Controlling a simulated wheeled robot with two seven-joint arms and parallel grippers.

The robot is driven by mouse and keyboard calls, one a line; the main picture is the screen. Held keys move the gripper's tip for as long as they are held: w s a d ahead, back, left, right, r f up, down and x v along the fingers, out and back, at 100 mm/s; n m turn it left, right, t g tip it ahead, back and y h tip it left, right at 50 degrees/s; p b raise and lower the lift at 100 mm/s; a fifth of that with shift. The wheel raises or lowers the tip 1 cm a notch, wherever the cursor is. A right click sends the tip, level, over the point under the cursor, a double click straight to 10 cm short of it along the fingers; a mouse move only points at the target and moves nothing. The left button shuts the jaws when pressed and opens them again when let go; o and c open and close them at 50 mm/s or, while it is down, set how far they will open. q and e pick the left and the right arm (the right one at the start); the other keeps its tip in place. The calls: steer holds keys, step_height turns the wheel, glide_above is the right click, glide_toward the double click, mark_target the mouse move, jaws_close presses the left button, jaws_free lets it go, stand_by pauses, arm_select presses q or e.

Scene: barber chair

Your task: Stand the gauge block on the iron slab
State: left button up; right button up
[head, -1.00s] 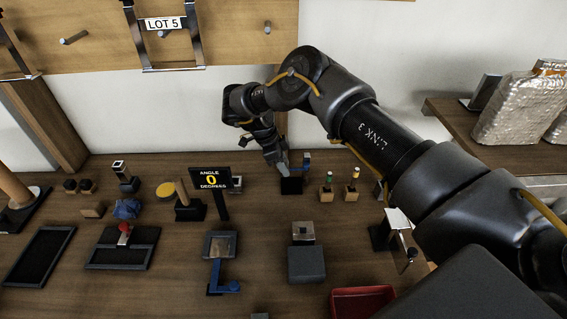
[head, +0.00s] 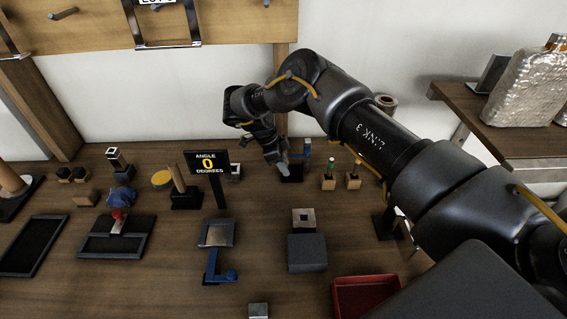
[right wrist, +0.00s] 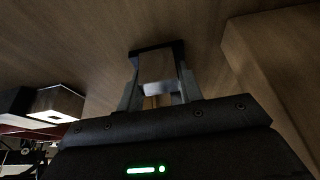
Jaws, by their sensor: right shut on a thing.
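My right gripper (head: 283,168) reaches down at the back of the table, beside a black base with a blue upright (head: 307,148). In the head view the block is hidden or too small to make out. A thick dark grey slab (head: 307,255), likely the iron slab, lies at the middle front. My left gripper is not in view.
A silver square piece (head: 303,216) sits just behind the slab. The angle sign (head: 207,162) stands left of my gripper, and two small bottles on wooden blocks (head: 328,180) stand right. A red tray (head: 362,295) is at the front. Table left of the slab holds a blue-armed fixture (head: 217,234).

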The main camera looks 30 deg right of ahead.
stand_by(0.3)
steer(key=o, duration=1.1)
steer(key=shift+r, duration=0.1)
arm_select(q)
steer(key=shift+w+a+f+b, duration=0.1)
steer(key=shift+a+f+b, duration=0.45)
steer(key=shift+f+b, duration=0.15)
arm_select(e)
steer(key=v, duration=1)
steer(key=shift+a+r, duration=0.2)
steer(key=shift+r, duration=0.15)
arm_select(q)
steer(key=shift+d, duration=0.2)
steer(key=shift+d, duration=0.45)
